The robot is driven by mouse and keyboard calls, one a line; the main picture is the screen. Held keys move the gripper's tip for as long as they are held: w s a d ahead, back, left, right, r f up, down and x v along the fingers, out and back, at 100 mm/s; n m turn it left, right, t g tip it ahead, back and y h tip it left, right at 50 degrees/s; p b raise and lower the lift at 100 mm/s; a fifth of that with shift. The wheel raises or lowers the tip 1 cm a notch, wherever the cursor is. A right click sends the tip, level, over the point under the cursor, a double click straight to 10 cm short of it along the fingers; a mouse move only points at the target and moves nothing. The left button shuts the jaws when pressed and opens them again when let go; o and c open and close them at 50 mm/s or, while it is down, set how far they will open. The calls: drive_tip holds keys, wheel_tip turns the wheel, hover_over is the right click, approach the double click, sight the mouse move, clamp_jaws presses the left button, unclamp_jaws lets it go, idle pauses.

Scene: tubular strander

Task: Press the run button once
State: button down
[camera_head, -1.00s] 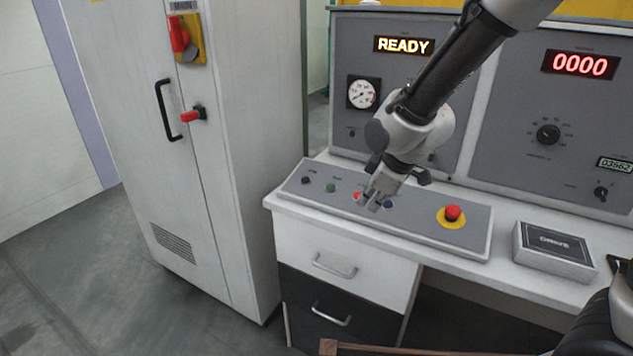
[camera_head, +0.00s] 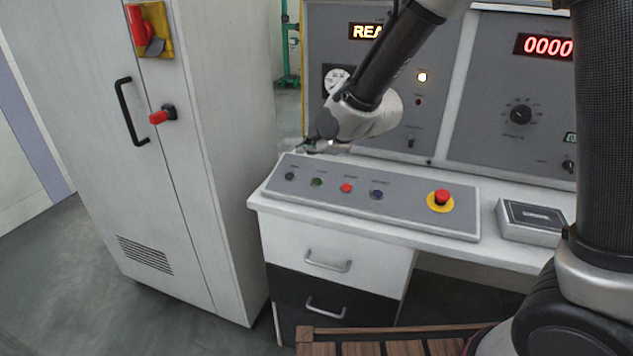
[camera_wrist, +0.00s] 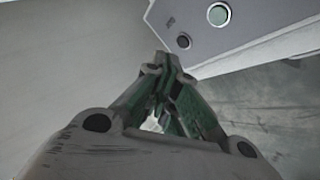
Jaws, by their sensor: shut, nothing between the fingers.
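The sloped grey button panel (camera_head: 400,210) carries a black button (camera_head: 289,176), a green button (camera_head: 317,182), a red button (camera_head: 346,188) and a dark blue button (camera_head: 376,194) in a row. Their labels are too small to read, so I cannot tell the run button by its label. My gripper (camera_head: 318,148) is at the panel's back left edge, partly hidden by my wrist. In the wrist view my gripper (camera_wrist: 167,66) is shut and empty. The black button (camera_wrist: 184,41) and green button (camera_wrist: 219,14) lie beyond the fingertips, apart from them.
A red emergency stop (camera_head: 441,197) on a yellow ring is at the panel's right. A grey box (camera_head: 533,220) stands right of the panel. A tall cabinet (camera_head: 200,170) with a red-handled switch stands left. The upright console (camera_head: 450,110) stands behind, its ready display partly hidden.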

sight(317, 182)
drive_tip(key=shift+f, duration=0.1)
drive_tip(key=shift+w+d+f, duration=0.15)
drive_tip(key=shift+w+f, duration=0.2)
drive_tip(key=shift+f, duration=1.05)
drive_tip(key=shift+w+d+f, duration=0.15)
drive_tip(key=shift+w+f, duration=0.25)
drive_tip(key=shift+f, duration=0.95)
drive_tip(key=shift+w+d+f, duration=0.15)
drive_tip(key=shift+w+f, duration=0.2)
drive_tip(key=shift+f, duration=1.05)
drive_tip(key=shift+f, duration=0.1)
drive_tip(key=shift+w+f, duration=0.15)
drive_tip(key=shift+f, duration=0.1)
